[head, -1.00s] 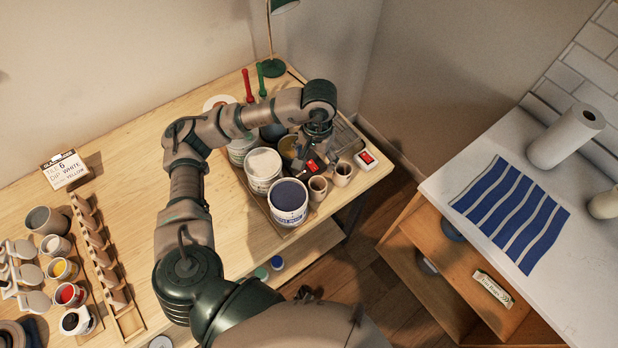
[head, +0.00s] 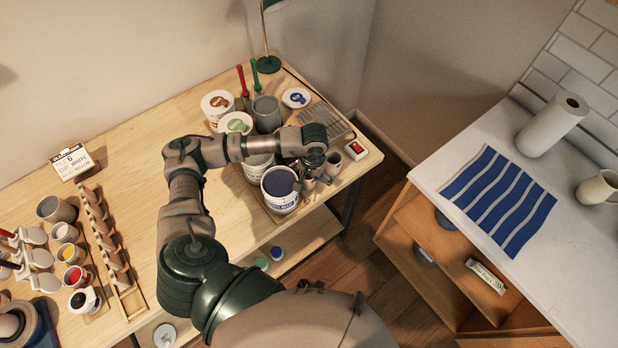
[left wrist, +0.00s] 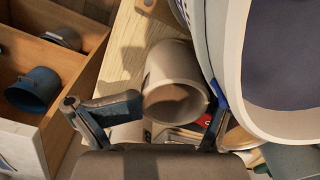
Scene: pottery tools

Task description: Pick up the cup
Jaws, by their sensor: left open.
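A small beige clay cup (left wrist: 168,65) shows in the left wrist view, its dark round mouth facing the camera. It lies between the spread fingers of my left gripper (left wrist: 174,97), which is open. The right finger is close to the cup wall; whether it touches I cannot tell. In the head view my left gripper (head: 311,178) is at the table's front right corner, partly covering this cup. A second small clay cup (head: 333,161) stands just behind and to the right of it. My right gripper is not in view.
A white tub with a dark blue top (head: 281,187) stands close left of the gripper. A red-and-white box (head: 356,149) sits at the right corner. More tubs (head: 217,104) stand behind the arm. A counter with a striped cloth (head: 500,202) is at right, across a gap.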

